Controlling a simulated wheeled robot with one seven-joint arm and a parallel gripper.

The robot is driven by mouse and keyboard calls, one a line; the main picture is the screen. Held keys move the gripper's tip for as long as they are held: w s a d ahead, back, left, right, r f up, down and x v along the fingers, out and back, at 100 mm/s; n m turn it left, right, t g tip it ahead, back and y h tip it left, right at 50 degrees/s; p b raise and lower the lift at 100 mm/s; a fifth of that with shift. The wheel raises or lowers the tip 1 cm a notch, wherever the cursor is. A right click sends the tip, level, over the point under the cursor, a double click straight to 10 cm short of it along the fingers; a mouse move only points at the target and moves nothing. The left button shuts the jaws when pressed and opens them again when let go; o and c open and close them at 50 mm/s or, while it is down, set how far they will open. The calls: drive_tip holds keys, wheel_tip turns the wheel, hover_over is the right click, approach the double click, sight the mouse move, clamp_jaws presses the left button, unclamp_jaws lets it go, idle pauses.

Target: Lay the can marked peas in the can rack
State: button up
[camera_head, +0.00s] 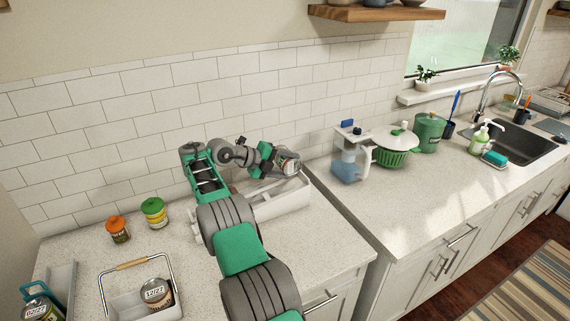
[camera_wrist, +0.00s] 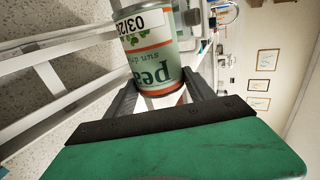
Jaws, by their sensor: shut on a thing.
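The can marked peas (camera_wrist: 150,55) is between my gripper's fingers in the wrist view, its label reading upside down with a date band. In the head view the can (camera_head: 289,165) is held at the end of my arm, above the back right of the white can rack (camera_head: 285,204). My gripper (camera_head: 273,158) is shut on the can; in the wrist view its fingers (camera_wrist: 162,95) flank the can's near end. White rack rails (camera_wrist: 48,75) show at the left of the wrist view. My arm hides the rack's left part in the head view.
A wire-handled basket (camera_head: 118,307) holds another can (camera_head: 157,293). An orange-lidded jar (camera_head: 118,229) and a green-lidded jar (camera_head: 154,212) stand by the wall. A water jug (camera_head: 349,162) and green pot (camera_head: 394,156) stand right of the rack. Counter in front of the rack is clear.

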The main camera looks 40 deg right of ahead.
drive_tip(key=shift+s+d+f+b, duration=0.1)
drive_tip(key=shift+d+f+b, duration=0.05)
drive_tip(key=shift+f+b, duration=1.15)
drive_tip(key=shift+s+d+f+b, duration=0.1)
drive_tip(key=shift+d+f+b, duration=0.05)
drive_tip(key=shift+f+b, duration=1.1)
drive_tip(key=shift+d+f+b, duration=0.15)
drive_tip(key=shift+f+b, duration=1.1)
drive_tip(key=shift+f, duration=0.05)
